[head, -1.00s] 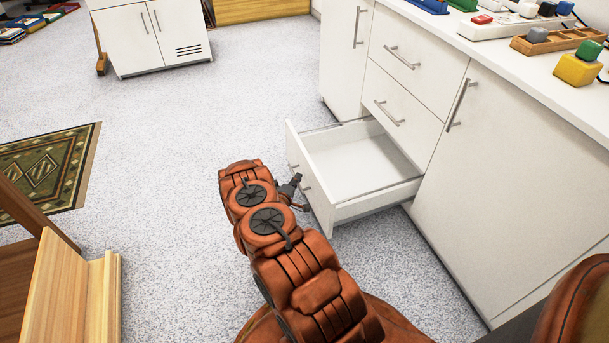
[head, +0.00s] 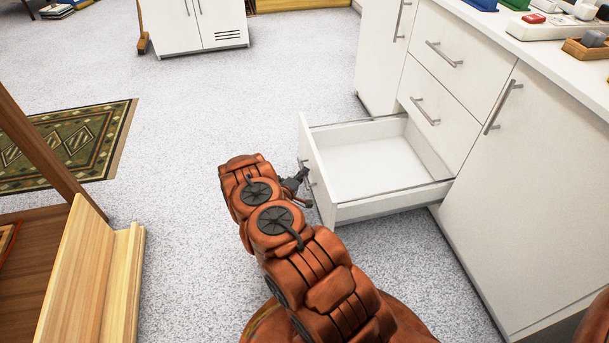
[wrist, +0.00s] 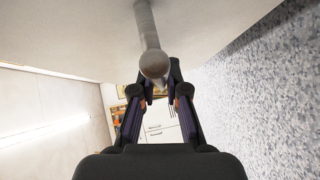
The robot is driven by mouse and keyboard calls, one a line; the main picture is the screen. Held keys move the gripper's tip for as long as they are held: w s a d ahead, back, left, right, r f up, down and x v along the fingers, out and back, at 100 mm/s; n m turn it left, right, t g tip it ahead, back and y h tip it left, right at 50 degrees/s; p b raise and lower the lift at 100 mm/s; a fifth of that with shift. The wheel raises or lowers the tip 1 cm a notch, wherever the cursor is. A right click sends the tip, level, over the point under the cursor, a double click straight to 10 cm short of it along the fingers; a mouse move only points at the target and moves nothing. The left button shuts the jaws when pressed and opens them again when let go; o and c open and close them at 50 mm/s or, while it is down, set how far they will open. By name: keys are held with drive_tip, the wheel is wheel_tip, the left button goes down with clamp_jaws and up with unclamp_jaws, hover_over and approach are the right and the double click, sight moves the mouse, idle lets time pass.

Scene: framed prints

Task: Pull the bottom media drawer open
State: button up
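The bottom drawer (head: 375,165) of the white cabinet stands well out, showing its empty white inside. Its grey bar handle (wrist: 148,35) runs down from the top of the wrist view to between my fingertips. My gripper (head: 298,187) is at the outer face of the drawer front, partly hidden by my orange arm in the head view. In the wrist view my gripper (wrist: 155,78) has a dark finger on each side of the handle's near end and appears closed on it. The exact finger contact is hard to see.
Two shut drawers (head: 440,65) sit above the open one, with a tall door (head: 530,190) to the right. A wooden piece (head: 90,280) stands at the lower left, near a green rug (head: 75,145). Speckled floor left of the drawer is clear.

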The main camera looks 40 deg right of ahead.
drive_tip(key=o, duration=0.4)
drive_tip(key=v, duration=1.2)
drive_tip(key=shift+f, duration=0.1)
